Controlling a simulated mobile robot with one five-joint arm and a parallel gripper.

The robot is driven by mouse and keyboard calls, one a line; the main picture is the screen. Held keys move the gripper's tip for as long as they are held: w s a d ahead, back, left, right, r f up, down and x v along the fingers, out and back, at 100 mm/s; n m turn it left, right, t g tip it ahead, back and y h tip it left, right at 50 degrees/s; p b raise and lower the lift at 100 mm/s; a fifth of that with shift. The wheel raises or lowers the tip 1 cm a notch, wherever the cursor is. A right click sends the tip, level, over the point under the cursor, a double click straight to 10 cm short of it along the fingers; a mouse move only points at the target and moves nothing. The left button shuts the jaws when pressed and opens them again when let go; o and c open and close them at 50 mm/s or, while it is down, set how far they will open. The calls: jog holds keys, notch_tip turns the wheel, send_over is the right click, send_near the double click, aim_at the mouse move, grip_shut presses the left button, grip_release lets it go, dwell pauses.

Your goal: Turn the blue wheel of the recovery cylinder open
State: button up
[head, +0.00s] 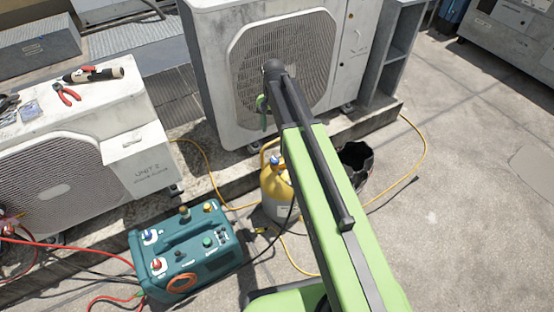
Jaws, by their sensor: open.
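The recovery cylinder (270,190) is yellow with a grey lower part. It stands upright on the ground in the middle of the head view, partly hidden behind my arm. Its blue wheel (276,160) shows at the top, close to the left edge of my arm, with a yellow collar around it. My gripper (263,112) hangs from the end of my arm, above the cylinder in the picture and in front of the large condenser's grille. It is small in view, open, apart from the wheel and with nothing visible in it.
A teal recovery machine (190,250) with hoses stands left of the cylinder. The large condenser (222,90) is behind, and a smaller unit (130,105) with tools on top is at left. A black bucket (357,158) is partly behind my arm. The right-hand ground is clear.

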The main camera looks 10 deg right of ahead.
aim_at(275, 158)
notch_tip(275, 158, down, 17)
jog(key=b, duration=1.6)
jog(key=shift+f+b, duration=0.15)
jog(key=shift+b, duration=0.25)
jog(key=shift+c, duration=0.4)
grip_shut()
jog(key=shift+d, duration=0.3)
jog(key=shift+a+n, duration=0.25)
jog(key=shift+n, duration=0.05)
